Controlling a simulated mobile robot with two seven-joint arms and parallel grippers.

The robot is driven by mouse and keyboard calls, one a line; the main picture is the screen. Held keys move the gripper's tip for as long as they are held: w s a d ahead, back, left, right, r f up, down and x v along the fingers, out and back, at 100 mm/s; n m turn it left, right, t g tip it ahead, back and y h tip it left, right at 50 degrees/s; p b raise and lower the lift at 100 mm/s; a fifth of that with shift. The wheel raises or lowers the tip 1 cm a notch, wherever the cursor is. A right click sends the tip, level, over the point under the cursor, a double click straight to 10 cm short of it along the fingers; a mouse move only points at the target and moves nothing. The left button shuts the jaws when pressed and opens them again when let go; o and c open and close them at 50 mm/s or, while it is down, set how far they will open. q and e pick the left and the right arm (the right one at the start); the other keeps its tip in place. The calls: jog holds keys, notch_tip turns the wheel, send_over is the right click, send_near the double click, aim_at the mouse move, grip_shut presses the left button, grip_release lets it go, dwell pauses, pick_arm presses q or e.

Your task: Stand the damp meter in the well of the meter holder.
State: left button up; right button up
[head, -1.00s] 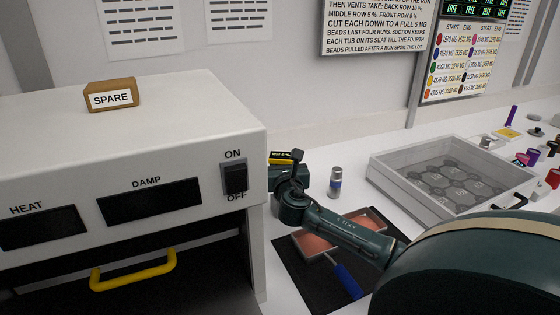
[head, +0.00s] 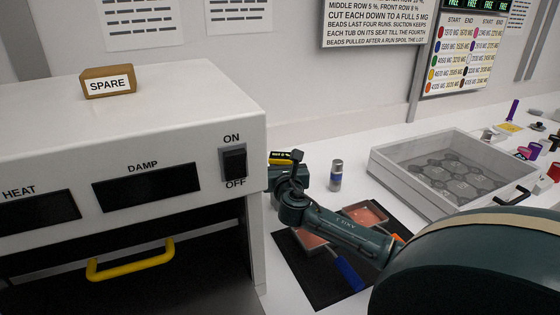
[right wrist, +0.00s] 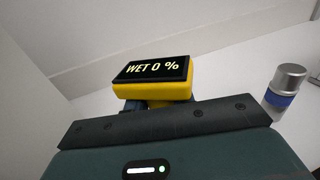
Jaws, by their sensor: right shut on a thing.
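The damp meter (head: 286,157) is a yellow block with a black screen. In the right wrist view the meter (right wrist: 155,78) reads "WET 0 %". My right gripper (right wrist: 157,104) is shut on it, and the screen faces the wrist camera. In the head view my right gripper (head: 281,168) is beside the right side of the white cabinet, partly hidden by its edge and by my own wrist. What lies under the meter is hidden. I cannot make out the meter holder in either view. My left gripper is not in view.
The white cabinet (head: 190,130) with a yellow handle (head: 130,262) stands close on the left. A silver vial with a blue band (head: 336,175) stands right of the gripper. A black mat (head: 310,275) with pink-filled trays lies below my arm. A clear-lidded case (head: 450,165) stands right.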

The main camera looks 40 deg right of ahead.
pick_arm(q)
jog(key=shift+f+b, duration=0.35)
jog(key=shift+b, duration=0.2)
pick_arm(e)
jog(key=shift+f, duration=0.9)
jog(key=o, duration=1.1)
